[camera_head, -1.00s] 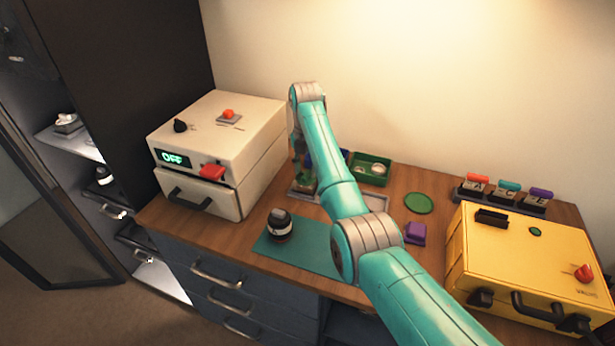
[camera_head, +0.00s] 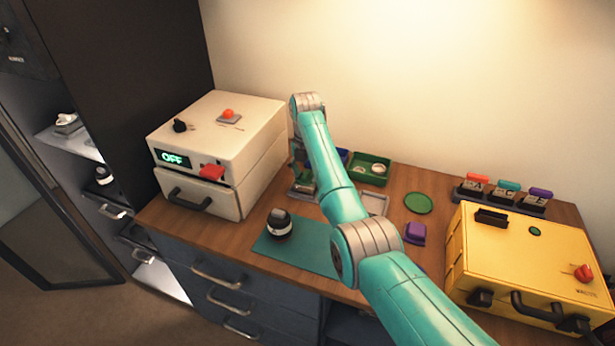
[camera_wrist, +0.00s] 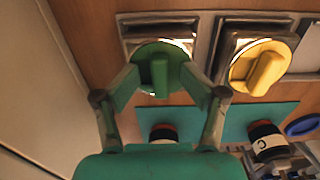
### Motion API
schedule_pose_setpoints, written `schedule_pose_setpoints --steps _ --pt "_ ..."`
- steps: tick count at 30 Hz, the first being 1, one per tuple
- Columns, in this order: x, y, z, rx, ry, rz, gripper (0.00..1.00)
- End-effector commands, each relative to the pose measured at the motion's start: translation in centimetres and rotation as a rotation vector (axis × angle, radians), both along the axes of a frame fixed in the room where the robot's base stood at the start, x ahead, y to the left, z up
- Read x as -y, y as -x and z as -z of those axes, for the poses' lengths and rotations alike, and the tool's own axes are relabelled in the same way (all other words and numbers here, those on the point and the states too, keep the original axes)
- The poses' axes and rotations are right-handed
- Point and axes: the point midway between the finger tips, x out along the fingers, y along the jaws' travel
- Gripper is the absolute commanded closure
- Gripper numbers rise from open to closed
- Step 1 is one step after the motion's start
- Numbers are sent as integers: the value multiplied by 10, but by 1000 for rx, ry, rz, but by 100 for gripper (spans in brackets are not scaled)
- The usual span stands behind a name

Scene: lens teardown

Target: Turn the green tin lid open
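The green tin lid (camera_wrist: 176,53) is a round green disc with a raised bar grip, on a square grey-rimmed holder at the top of the wrist view. My gripper (camera_wrist: 159,82) is open, with one finger on each side of the bar; a gap shows between the fingers and the bar. In the head view my gripper (camera_head: 303,178) is low over the table beside the white machine, and my arm hides most of the tin. A yellow lid with a similar bar (camera_wrist: 262,66) sits on the holder to the right.
A white machine (camera_head: 215,140) reading OFF stands close on the left. A teal mat (camera_head: 310,248) with a dark lens (camera_head: 280,224) lies in front. A green tray (camera_head: 371,168), a green disc (camera_head: 418,203) and a yellow case (camera_head: 530,260) are to the right.

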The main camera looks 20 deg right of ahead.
Motion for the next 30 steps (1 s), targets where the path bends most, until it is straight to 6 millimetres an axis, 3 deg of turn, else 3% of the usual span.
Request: schedule_pose_setpoints --steps 13,30 --pt "0 2 1 -10 0 0 53" --pt "0 0 -51 -2 0 0 54"
